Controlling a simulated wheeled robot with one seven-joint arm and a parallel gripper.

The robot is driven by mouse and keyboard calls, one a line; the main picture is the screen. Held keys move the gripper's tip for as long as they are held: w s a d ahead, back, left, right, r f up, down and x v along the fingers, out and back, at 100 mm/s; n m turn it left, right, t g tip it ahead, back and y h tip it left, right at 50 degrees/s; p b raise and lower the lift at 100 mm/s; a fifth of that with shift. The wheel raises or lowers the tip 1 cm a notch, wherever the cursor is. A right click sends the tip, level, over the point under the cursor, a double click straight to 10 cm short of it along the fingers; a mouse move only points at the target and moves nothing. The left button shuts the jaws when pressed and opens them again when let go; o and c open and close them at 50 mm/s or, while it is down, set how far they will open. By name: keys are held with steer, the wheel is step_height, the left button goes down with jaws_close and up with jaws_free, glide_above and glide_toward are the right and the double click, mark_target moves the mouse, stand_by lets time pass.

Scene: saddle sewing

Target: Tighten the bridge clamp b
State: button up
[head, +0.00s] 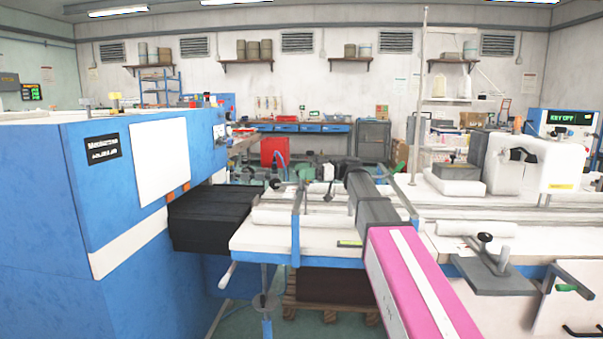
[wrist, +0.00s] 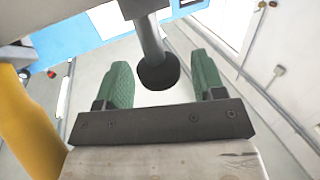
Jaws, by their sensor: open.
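My gripper (wrist: 163,82) shows in the wrist view with its two green-padded fingers apart. A dark round knob (wrist: 157,74) on a grey shaft (wrist: 149,38) is between the fingers in that picture, with gaps on both sides; I cannot tell its depth. In the head view, a bridge with blue-grey posts (head: 296,225) spans the white table (head: 262,241). Small dark clamp knobs (head: 275,184) show near its left end. No label tells which clamp is b. My arm hides part of the bridge's right side, and my fingers are not clear there.
A large blue machine (head: 90,200) stands left, with black bellows (head: 210,218) reaching toward the table. White rolls (head: 475,229) and a black-knobbed lever on a grey plate (head: 494,272) are at the right. A white sewing machine (head: 540,165) stands behind them.

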steer(key=shift+s+a, duration=0.1)
steer(key=shift+a, duration=0.2)
steer(key=c, duration=0.9)
steer(key=shift+s+t, duration=0.1)
steer(key=shift+t, duration=0.2)
steer(key=m+t, duration=0.2)
steer(key=shift+s+t+y, duration=0.1)
steer(key=shift+t+y, duration=0.2)
steer(key=m+t, duration=0.2)
steer(key=t, duration=0.1)
steer(key=m+t, duration=0.2)
steer(key=t, duration=0.2)
steer(key=shift+m+h, duration=0.3)
steer(key=shift+h, duration=0.1)
steer(key=m+t+h, duration=0.2)
steer(key=t, duration=0.1)
steer(key=m+t+h, duration=0.2)
steer(key=m+t, duration=0.1)
steer(key=t, duration=0.1)
steer(key=shift+w+m+t+h, duration=0.2)
steer(key=shift+m+t+h, duration=0.1)
steer(key=shift+m+t, duration=0.1)
